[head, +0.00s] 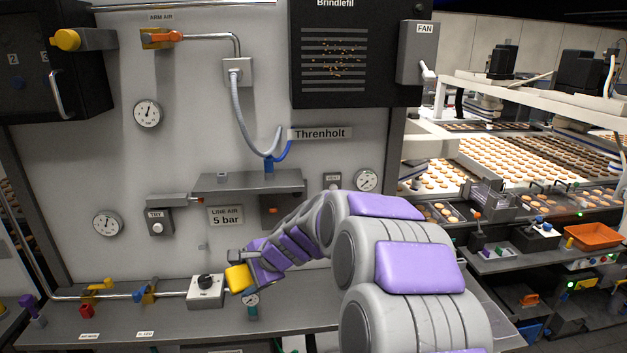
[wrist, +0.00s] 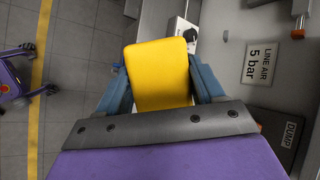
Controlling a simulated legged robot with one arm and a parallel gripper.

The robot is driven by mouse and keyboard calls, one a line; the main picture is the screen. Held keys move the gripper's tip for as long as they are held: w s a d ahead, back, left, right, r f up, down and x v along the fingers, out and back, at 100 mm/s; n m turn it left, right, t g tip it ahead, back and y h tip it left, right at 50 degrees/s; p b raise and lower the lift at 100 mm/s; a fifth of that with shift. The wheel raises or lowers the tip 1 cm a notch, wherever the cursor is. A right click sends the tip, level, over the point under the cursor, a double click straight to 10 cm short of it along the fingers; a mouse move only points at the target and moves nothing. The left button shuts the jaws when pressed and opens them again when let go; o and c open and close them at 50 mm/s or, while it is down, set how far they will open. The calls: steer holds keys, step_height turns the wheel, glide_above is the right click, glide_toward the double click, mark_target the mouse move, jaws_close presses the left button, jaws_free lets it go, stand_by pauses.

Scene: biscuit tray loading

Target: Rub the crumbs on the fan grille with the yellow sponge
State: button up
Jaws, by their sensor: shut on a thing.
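The fan grille (head: 334,57) is a set of grey slats on the black box at the top of the head view. Orange-brown crumbs (head: 337,62) are scattered over its slats. The yellow sponge (head: 238,278) is at the end of my arm, low in front of the panel; it also shows in the wrist view (wrist: 159,75). My gripper (wrist: 160,85) is shut on the sponge, with a blue finger on each side of it. In the head view the sponge is well below and to the left of the grille, apart from it.
A grey FAN switch box (head: 417,53) with a lever is right of the grille. A dial box (head: 205,290) stands beside the sponge on the bench (head: 180,322). Conveyors of biscuits (head: 530,165) are at right.

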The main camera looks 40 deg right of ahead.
steer(key=w+d+r+t+h+p, duration=0.2)
steer(key=d+r+t, duration=0.25)
steer(key=r, duration=0.85)
steer(key=w+d+r+t+h+p, duration=0.1)
steer(key=w+d+r+t+p, duration=0.3)
steer(key=r, duration=0.9)
steer(key=shift+s+d+r+m+t+h, duration=0.45)
steer(key=shift+s+d+r+h, duration=0.75)
steer(key=shift+d+r, duration=2.45)
steer(key=shift+s+d+r+m+t+h, duration=0.6)
steer(key=shift+s+d+r, duration=1.2)
steer(key=shift+r, duration=3.55)
steer(key=w+d, duration=0.1)
steer(key=d, duration=0.1)
steer(key=w+d+p, duration=0.1)
steer(key=w+d, duration=0.1)
steer(key=shift+w+d+f, duration=0.1)
steer(key=shift+w+d, duration=0.1)
steer(key=shift+w, duration=0.1)
steer(key=shift+w+p, duration=0.2)
steer(key=shift+p, duration=0.1)
steer(key=shift+w+a, duration=0.1)
steer(key=shift+a, duration=0.65)
steer(key=shift+w+d, duration=0.1)
steer(key=shift+d, duration=0.7)
steer(key=shift+w+a, duration=0.35)
steer(key=shift+a, duration=0.1)
